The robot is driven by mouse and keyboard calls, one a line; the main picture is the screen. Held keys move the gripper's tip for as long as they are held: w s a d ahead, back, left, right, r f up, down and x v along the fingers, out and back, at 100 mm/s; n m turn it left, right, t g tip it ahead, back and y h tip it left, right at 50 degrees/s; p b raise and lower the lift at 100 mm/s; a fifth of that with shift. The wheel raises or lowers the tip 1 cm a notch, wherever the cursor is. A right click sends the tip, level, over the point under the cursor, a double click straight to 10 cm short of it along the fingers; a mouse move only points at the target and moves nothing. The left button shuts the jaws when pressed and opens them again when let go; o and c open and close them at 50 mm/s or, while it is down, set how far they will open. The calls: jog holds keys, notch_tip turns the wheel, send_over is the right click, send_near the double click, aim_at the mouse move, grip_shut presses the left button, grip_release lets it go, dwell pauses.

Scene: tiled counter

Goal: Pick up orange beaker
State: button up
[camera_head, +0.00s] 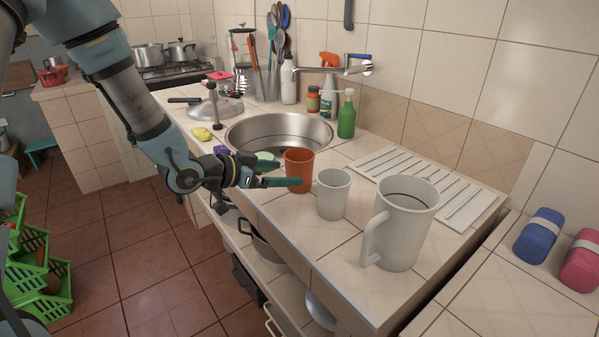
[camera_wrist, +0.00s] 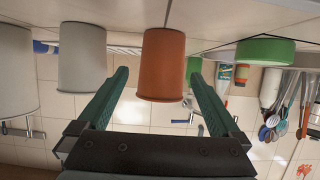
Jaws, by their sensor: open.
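The orange beaker (camera_head: 299,168) stands upright on the tiled counter, just in front of the round sink. In the wrist view the orange beaker (camera_wrist: 162,66) appears upside down, ahead of my gripper and between the lines of its two fingers. My gripper (camera_head: 284,176) is open and empty, with its teal fingers pointing right toward the beaker. One finger overlaps the beaker's lower part in the head view; I cannot tell whether they touch. In the wrist view my gripper (camera_wrist: 160,88) has both fingertips well apart.
A white mug (camera_head: 332,194) stands close to the right of the beaker, with a large white pitcher (camera_head: 407,228) beyond it. The sink (camera_head: 279,131) lies behind. A green bottle (camera_head: 347,118) stands by the tiled wall. A ribbed drainboard (camera_head: 470,200) lies along the wall.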

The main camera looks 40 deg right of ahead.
aim_at(299, 173)
jog(key=shift+p+x, duration=1.4)
jog(key=shift+x, duration=1.75)
jog(key=shift+w+f, duration=0.15)
jog(key=shift+f, duration=0.05)
jog(key=shift+c, duration=0.2)
jog(key=c, duration=1.4)
